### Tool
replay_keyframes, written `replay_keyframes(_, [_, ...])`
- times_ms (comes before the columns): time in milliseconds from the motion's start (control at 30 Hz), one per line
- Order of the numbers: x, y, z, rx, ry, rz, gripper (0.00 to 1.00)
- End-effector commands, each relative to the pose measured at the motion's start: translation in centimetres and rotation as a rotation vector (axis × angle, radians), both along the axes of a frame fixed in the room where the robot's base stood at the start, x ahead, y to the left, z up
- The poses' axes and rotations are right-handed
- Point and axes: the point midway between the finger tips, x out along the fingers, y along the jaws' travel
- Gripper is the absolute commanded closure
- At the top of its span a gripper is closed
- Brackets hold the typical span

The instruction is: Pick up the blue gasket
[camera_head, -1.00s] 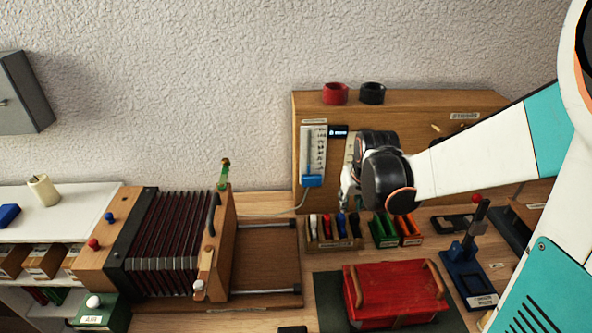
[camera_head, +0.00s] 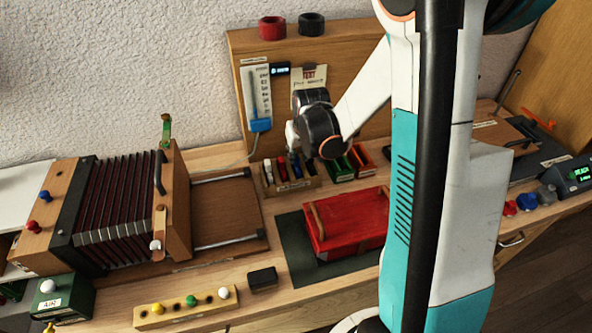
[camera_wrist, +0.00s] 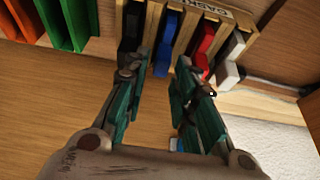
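The wooden gasket rack (camera_head: 291,187) stands on the bench below the back panel, holding white, red, blue and black gaskets in slots. The blue gasket (camera_wrist: 168,45) is upright in its slot in the wrist view, between the black and red ones. In the head view the blue gasket (camera_head: 297,168) is a small piece below my gripper. My gripper (camera_wrist: 163,66) is open, its two green-padded fingers pointing at the rack. The blue gasket's end shows in the gap between the fingertips. I cannot tell whether the fingers touch it. In the head view my gripper (camera_head: 293,142) is just above the rack.
Green (camera_head: 340,171) and orange (camera_head: 361,160) bins stand right of the rack. A red box (camera_head: 345,222) lies in front on a dark mat. The bellows (camera_head: 120,213) is to the left. A gauge with a blue slider (camera_head: 261,125) is on the panel behind.

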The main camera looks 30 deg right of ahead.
Motion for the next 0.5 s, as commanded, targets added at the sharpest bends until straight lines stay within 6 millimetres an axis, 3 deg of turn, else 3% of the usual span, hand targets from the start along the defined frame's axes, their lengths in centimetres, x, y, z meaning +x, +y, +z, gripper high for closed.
replay_keyframes(267, [1.6,-0.1,-3.8,0.000,0.000,0.001,0.75])
replay_keyframes(500, [1.8,-0.1,-4.1,0.000,0.000,0.000,0.75])
